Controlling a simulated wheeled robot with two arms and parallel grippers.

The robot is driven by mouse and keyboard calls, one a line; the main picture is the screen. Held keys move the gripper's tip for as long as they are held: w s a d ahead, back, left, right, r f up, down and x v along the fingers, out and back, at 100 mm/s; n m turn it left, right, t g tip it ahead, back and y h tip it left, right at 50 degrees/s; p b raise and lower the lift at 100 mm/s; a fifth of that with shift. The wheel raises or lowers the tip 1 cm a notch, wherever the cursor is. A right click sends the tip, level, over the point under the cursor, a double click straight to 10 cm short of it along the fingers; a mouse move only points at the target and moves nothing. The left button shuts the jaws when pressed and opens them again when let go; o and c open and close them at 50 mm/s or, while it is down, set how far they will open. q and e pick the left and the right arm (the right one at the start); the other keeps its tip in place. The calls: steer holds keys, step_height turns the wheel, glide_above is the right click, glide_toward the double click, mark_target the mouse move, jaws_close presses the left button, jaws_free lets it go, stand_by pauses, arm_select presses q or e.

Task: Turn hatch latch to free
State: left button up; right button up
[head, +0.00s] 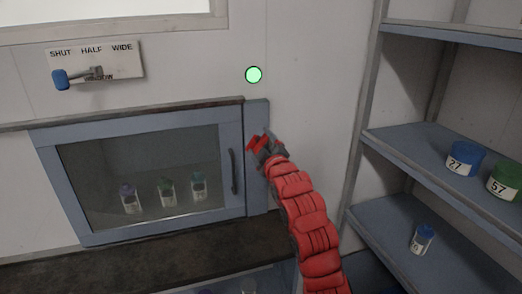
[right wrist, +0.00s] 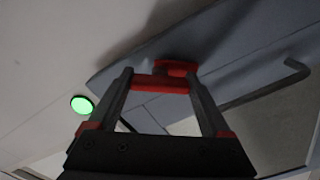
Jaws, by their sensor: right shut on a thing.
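The hatch (head: 140,180) has a blue-grey frame and a glass pane, and it looks closed. Its dark bar handle (head: 232,172) is at the right side, and it also shows in the right wrist view (right wrist: 265,88). The red hatch latch (head: 254,141) sits on the blue-grey post right of the hatch. In the right wrist view the red latch (right wrist: 176,68) lies at the fingertips. My right gripper (head: 262,147) is shut on the latch, its fingers on either side of the red bar. The exact latch angle is hard to tell. My left gripper is not in view.
A round green light (head: 253,75) glows above the latch. A window lever with a blue knob (head: 60,79) is at the upper left. Several small bottles (head: 167,191) stand behind the glass. Shelves (head: 410,140) with lidded jars (head: 465,158) stand at the right.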

steer(key=n, duration=0.3)
steer(key=shift+n+b, duration=0.3)
steer(key=shift+n, duration=1.7)
steer(key=o, duration=1.2)
steer(key=shift+c, duration=0.2)
steer(key=shift+s, duration=0.1)
